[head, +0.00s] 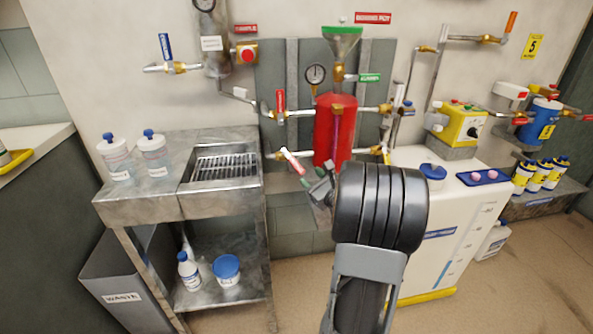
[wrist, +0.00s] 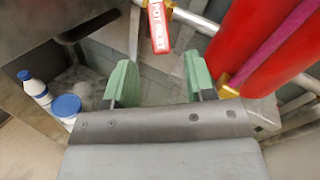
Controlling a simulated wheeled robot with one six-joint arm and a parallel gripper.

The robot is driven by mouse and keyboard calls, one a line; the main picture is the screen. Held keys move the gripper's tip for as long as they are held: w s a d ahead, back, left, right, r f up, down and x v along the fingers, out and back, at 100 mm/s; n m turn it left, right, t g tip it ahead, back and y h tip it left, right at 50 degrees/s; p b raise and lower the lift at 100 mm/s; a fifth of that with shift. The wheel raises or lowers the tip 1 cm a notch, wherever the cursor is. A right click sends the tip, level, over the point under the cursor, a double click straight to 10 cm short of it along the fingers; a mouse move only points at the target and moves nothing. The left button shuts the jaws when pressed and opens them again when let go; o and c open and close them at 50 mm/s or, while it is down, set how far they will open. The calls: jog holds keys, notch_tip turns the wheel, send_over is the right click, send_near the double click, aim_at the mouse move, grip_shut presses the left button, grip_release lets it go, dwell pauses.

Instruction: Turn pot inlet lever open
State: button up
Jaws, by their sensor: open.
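The pot inlet lever (head: 294,162) is a red handle with a white label, on the lower pipe left of the red pot (head: 328,115). In the head view it slants down and to the right, toward my gripper (head: 321,184). The wrist view shows the lever (wrist: 158,28), its label reading POT INLET, at the top centre. My gripper (wrist: 160,78) is open, with green fingers apart and nothing between them. The lever's end lies beyond the fingertips, roughly in line with the gap. My arm hides part of the space below the pot in the head view.
Another red lever (head: 280,99) stands upright on the upper pipe. A steel sink bench (head: 150,205) is at the left, with a white bottle (wrist: 33,85) and blue-lidded tub (wrist: 66,107) on its lower shelf. A white tank (head: 450,225) stands close at the right.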

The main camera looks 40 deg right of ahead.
aim_at(299, 168)
jog(key=w+b, duration=0.1)
jog(key=w, duration=0.7)
jog(key=shift+w+d, duration=0.1)
jog(key=shift+w, duration=0.15)
jog(key=shift+c, duration=0.3)
grip_shut()
